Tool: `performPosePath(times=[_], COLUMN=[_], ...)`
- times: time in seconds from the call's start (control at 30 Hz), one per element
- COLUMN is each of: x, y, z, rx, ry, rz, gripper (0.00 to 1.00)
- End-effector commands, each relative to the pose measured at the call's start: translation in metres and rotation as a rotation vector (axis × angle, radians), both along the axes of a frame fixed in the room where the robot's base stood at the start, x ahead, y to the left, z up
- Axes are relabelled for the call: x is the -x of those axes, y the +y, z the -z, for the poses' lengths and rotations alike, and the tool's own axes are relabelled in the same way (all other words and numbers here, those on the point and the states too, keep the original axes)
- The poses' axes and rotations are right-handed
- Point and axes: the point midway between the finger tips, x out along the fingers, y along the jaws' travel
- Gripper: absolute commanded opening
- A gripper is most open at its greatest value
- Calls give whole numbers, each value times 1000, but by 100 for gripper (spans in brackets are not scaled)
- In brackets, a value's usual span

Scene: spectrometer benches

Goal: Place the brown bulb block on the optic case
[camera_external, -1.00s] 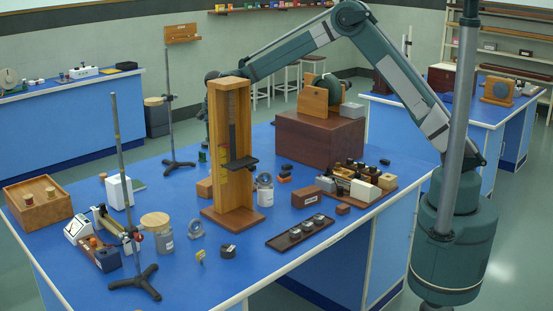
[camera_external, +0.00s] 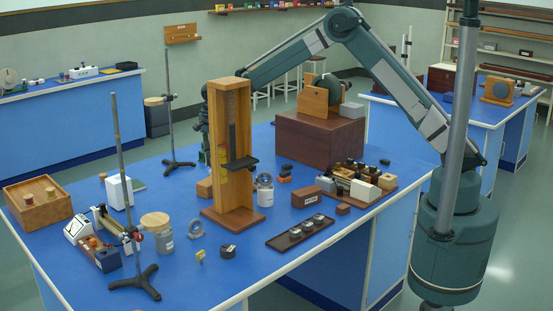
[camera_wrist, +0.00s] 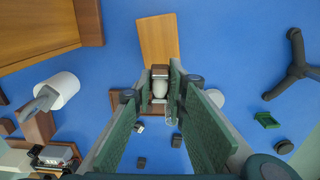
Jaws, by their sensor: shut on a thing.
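My gripper (camera_wrist: 160,90) is shut on the brown bulb block (camera_wrist: 160,72), a small dark-brown block with a pale bulb, held between the fingertips. A brown wooden surface fills the upper left of the wrist view.
A black tripod stand (camera_external: 178,165) stands left of the gripper; a tripod base (camera_wrist: 293,68) and a small green tray (camera_wrist: 267,120) show in the wrist view. Blue bench shows between.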

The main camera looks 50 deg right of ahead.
Motion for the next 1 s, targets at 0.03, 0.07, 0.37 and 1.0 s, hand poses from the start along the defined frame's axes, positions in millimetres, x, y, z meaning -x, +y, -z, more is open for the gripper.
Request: performPosePath(times=[0.03, 0.07, 0.37, 1.0], x=[0, 0, 0, 0], y=[0, 0, 0, 0], z=[6, 9, 16, 54], rx=[0, 0, 0, 0], ry=[0, 0, 0, 0], rz=[0, 0, 0, 0], gripper=[4, 4, 4, 4])
